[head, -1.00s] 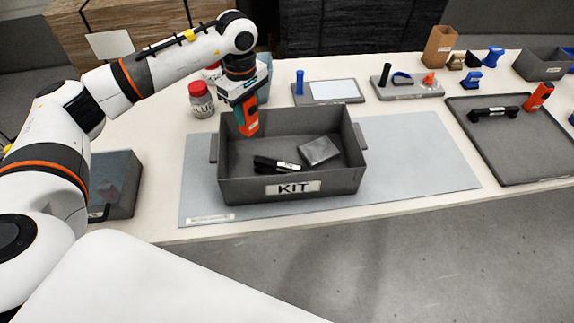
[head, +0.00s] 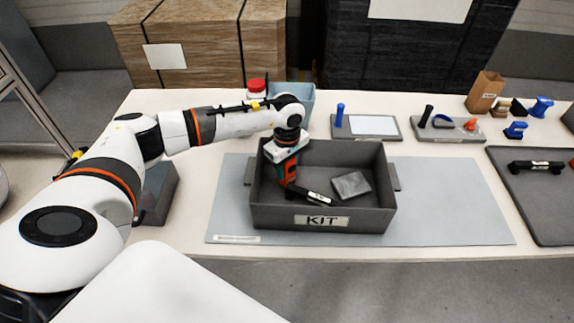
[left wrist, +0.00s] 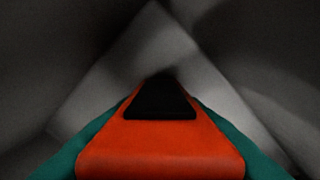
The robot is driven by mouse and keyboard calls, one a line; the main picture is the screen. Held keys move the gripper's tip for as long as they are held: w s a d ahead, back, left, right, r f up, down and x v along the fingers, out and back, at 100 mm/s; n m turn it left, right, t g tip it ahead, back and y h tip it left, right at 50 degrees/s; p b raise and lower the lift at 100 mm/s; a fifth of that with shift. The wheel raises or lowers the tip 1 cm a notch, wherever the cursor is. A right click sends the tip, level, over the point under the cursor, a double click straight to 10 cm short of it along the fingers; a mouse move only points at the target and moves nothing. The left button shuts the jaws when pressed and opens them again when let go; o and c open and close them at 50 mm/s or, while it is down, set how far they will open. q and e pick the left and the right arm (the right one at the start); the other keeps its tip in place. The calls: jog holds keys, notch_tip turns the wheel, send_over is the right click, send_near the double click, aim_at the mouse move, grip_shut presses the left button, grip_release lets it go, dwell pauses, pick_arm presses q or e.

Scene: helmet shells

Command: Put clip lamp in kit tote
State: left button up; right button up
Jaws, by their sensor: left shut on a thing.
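The kit tote (head: 272,215), a grey open box with a KIT label, stands on the blue-grey mat. My left gripper (head: 287,176) reaches down into its left part, shut on an orange clip lamp (head: 291,172). In the left wrist view the orange clip lamp (left wrist: 160,150) with a black end lies between the teal fingers, with blurred grey surfaces around it. Its lower end is partly hidden, and I cannot tell whether it touches the tote floor. My right gripper is not in view.
A black item with a white label (head: 312,198) and a grey block (head: 351,186) lie in the tote. A red-lidded jar (head: 257,86) and a blue bin (head: 297,103) stand behind. Small trays stand at the back right. The mat right of the tote is clear.

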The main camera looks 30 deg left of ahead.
pick_arm(q)
jog(key=o, duration=1)
jog(key=shift+f, duration=0.1)
jog(key=shift+r, duration=0.3)
notch_tip(320, 180, up, 11)
jog(key=b, duration=0.2)
jog(key=shift+f+b, duration=0.2)
jog(key=shift+b, duration=0.2)
jog(key=shift+r, duration=0.6)
jog(key=shift+f, duration=0.1)
